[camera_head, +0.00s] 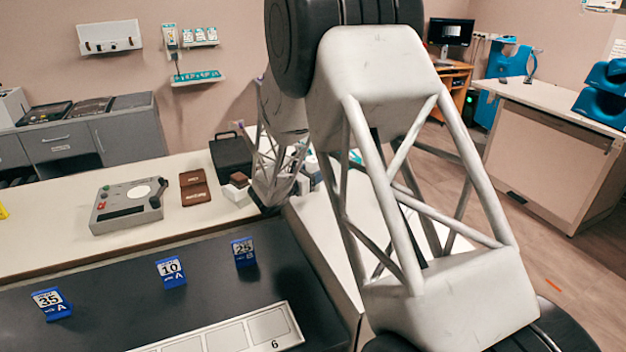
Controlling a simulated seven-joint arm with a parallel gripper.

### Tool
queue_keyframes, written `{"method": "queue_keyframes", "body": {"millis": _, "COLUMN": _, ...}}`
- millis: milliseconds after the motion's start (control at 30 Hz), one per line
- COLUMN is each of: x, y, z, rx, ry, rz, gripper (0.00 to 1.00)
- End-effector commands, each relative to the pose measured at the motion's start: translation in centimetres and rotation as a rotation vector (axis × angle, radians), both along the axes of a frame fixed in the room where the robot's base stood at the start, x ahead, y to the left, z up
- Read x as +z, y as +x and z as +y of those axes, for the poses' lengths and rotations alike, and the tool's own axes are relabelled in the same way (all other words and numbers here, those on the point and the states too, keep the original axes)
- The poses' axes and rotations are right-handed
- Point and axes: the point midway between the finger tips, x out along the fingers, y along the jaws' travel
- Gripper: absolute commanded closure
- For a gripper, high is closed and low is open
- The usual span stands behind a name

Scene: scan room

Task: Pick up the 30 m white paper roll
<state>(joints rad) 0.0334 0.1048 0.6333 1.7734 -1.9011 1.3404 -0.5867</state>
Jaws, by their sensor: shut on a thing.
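I cannot make out a white paper roll in the head view. Small white and brown items (237,194) sit on the pale counter beside a black case, too small to identify. My own arm links fill the middle and right of the view and hide part of the counter behind them. My gripper's fingers do not show, and neither does anything held in them.
A grey device (128,205) and a brown wallet-like item (194,187) lie on the pale counter (60,240), near the black case (231,156). Blue number markers (170,272) stand on the dark surface (110,290) by a white panelled strip (225,335).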

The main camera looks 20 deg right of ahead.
Motion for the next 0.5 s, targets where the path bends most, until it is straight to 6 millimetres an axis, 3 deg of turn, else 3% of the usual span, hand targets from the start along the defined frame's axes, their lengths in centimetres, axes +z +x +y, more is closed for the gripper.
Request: {"method": "queue_keyframes", "body": {"millis": 500, "x": 0.6, "y": -8.8, "z": 2.1, "rx": 0.001, "ry": -0.001, "rz": 0.004, "gripper": 0.77}}
